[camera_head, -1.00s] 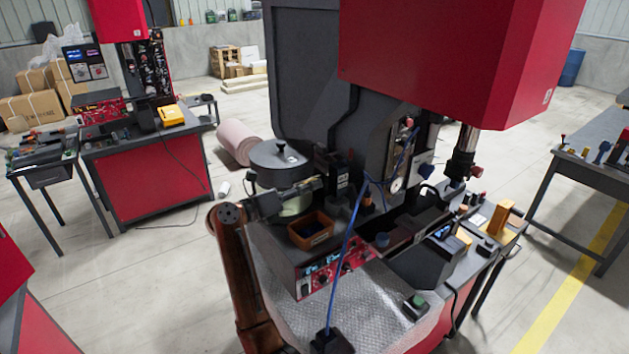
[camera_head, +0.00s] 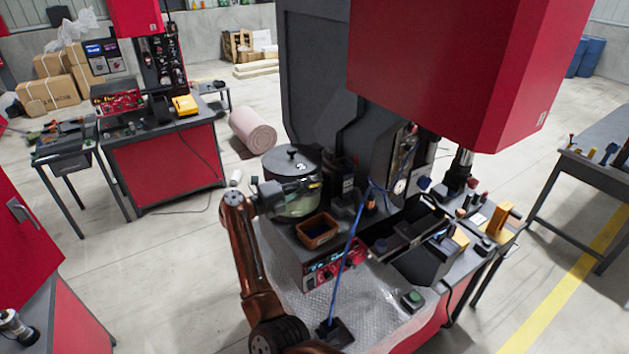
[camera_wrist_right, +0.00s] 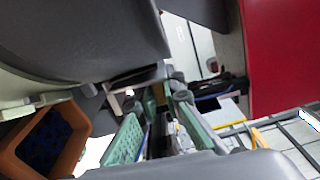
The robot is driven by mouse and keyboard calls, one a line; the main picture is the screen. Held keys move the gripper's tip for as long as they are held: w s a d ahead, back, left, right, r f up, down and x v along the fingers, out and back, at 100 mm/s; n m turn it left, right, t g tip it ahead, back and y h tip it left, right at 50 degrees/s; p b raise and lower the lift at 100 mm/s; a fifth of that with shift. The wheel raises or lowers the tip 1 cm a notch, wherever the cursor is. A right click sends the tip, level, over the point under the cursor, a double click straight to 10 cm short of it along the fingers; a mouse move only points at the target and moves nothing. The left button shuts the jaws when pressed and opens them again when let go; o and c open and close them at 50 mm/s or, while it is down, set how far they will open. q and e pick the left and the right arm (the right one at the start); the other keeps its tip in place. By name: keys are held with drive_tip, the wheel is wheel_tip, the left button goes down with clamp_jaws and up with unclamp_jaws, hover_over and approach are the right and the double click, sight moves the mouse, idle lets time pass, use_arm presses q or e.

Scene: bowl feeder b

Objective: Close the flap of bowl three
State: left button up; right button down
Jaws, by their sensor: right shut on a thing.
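In the right wrist view the same lid (camera_wrist_right: 85,35) fills the upper left. There my gripper (camera_wrist_right: 165,92) has its green-padded fingers close together on a small part at the lid's edge. The fingers mostly hide that part, and I cannot tell whether it is the flap. My left gripper is not in view.
An orange-brown box (camera_head: 317,232) with dark blue contents stands just in front of the bowl; it also shows in the wrist view (camera_wrist_right: 35,150). A blue cable (camera_head: 350,245) runs down across the front. A large red housing (camera_head: 440,70) overhangs the right side.

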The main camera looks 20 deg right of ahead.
drive_tip(key=shift+w+a+n+p, duration=0.1)
drive_tip(key=shift+w+n+p, duration=0.15)
drive_tip(key=shift+n, duration=0.25)
drive_tip(key=c, duration=2.3)
unclamp_jaws()
drive_tip(key=a, duration=0.4)
drive_tip(key=s+a, duration=0.1)
drive_tip(key=a, duration=0.7)
drive_tip(key=shift+s, duration=0.35)
